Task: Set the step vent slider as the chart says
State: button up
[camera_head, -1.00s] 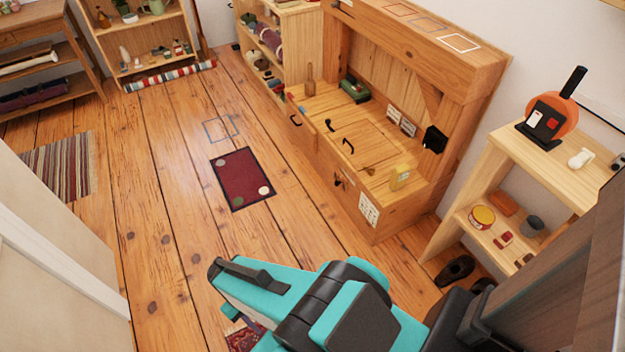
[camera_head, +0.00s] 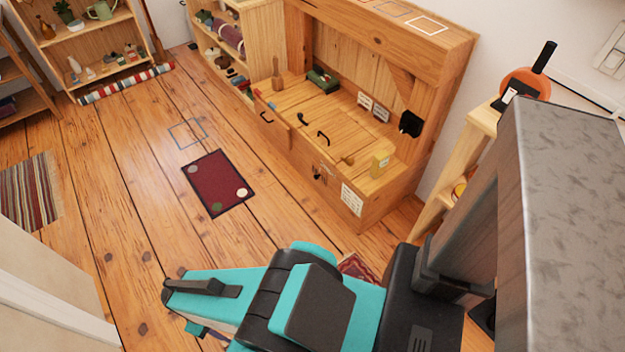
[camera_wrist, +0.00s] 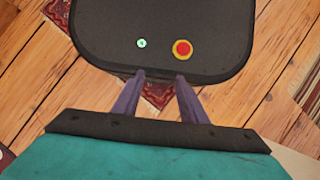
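The wooden bench unit (camera_head: 345,150) stands against the back wall, with dark handles on its top boards. A white paper chart (camera_head: 352,199) is fixed low on its front at the right end; its marks are too small to read. A small dark fitting (camera_head: 318,175) sits on the front face left of the chart; I cannot tell if it is the vent slider. Two small cards (camera_head: 373,107) are on the unit's back panel. My gripper (camera_wrist: 160,80) shows two purple fingers apart with nothing between them, in the wrist view. It is well away from the bench unit.
A dark red mat (camera_head: 216,184) lies on the plank floor before the bench. A striped rug (camera_head: 30,192) is at the left. Shelves (camera_head: 225,45) stand beside the bench; a light wood stand (camera_head: 452,165) is right of it. The floor between is mostly clear.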

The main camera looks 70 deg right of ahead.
jog(key=w+d+f+n+h+b, duration=0.1)
jog(key=w+d+f+h+b, duration=0.15)
jog(key=d+f+b, duration=0.35)
jog(key=w+d+f+n+h+b, duration=0.1)
jog(key=w+d+f+n+b, duration=0.2)
jog(key=d, duration=0.5)
jog(key=n+g+h+b, duration=0.4)
jog(key=n+h+b, duration=0.6)
jog(key=b, duration=1.4)
send_near(315, 177)
jog(key=shift+w+a+f+m+h, duration=0.3)
jog(key=shift+w+a+m, duration=0.1)
jog(key=shift+a, duration=0.35)
jog(key=shift+w+a+f+m+h, duration=0.25)
jog(key=shift+w+a+m, duration=0.15)
jog(key=shift+a, duration=0.3)
jog(key=shift+w+a+f+m+h, duration=0.3)
jog(key=shift+w+a+m, duration=0.1)
jog(key=shift+a, duration=0.35)
jog(key=b+x, duration=0.5)
jog(key=x, duration=0.7)
jog(key=shift+a+f, duration=0.1)
jog(key=shift+x, duration=0.95)
